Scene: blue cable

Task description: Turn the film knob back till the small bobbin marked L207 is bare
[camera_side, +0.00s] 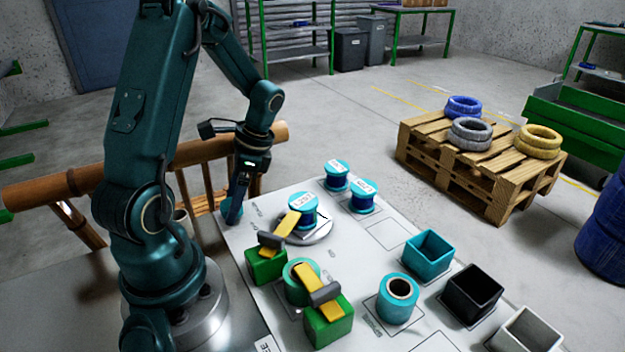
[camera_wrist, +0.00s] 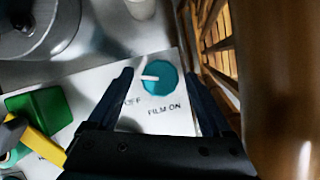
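In the wrist view the round teal film knob (camera_wrist: 163,84) sits on the white board above the printed words "FILM ON" and "OFF". Its white pointer aims left. My gripper (camera_wrist: 160,92) is open, its dark fingers apart on either side of the knob, with nothing held; in the side view my gripper (camera_side: 232,210) points down at the board's left corner. A blue bobbin (camera_side: 303,214) with a white label stands on a round metal plate. Two more labelled blue bobbins, one farther back (camera_side: 335,181) and one nearer (camera_side: 362,202), stand behind it. I cannot read the labels surely.
Green blocks with yellow arms, one at left (camera_side: 265,265) and one in front (camera_side: 328,322), flank a teal spool (camera_side: 298,290). A teal roll (camera_side: 397,300) and teal, black and white bins (camera_side: 430,255) stand right. A brown rail (camera_side: 160,165) runs close behind my gripper.

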